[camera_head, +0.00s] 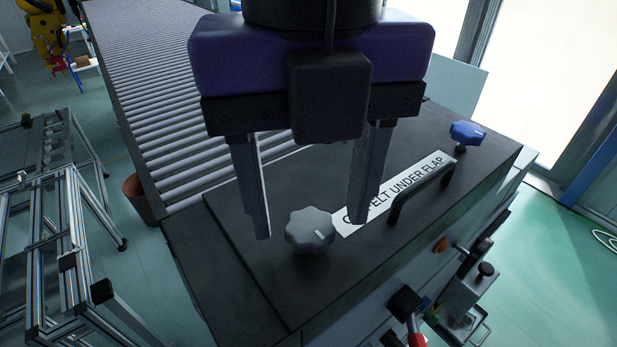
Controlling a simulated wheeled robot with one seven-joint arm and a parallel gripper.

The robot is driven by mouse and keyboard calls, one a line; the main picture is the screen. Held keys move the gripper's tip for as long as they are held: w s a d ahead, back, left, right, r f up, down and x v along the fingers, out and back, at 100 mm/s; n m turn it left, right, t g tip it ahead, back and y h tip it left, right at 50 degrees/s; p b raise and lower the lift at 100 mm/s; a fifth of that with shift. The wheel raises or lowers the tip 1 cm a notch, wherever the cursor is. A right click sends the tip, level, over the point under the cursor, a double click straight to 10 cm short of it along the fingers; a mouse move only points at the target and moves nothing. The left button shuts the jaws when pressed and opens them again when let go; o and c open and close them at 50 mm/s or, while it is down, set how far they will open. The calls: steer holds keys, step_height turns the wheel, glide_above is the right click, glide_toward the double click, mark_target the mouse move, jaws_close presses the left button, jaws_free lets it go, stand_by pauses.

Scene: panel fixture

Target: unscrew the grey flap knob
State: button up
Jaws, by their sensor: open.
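The grey flap knob (309,231) is a lobed knob with a small white mark, on the near left part of the black flap (233,250). My gripper (314,228) points down over the flap, its two fingers spread wide and empty. In the picture the left finger ends just left of the knob and the right finger ends to its upper right. I cannot tell whether the fingertips are level with the knob or above it. Neither finger visibly touches it.
A blue knob (468,133) stands at the flap's far right. A black handle (421,194) and a white label (400,190) lie between the knobs. A roller conveyor (150,90) runs behind. A lever with a red part (415,335) is at the front side.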

steer(key=shift+f, duration=0.6)
jaws_close()
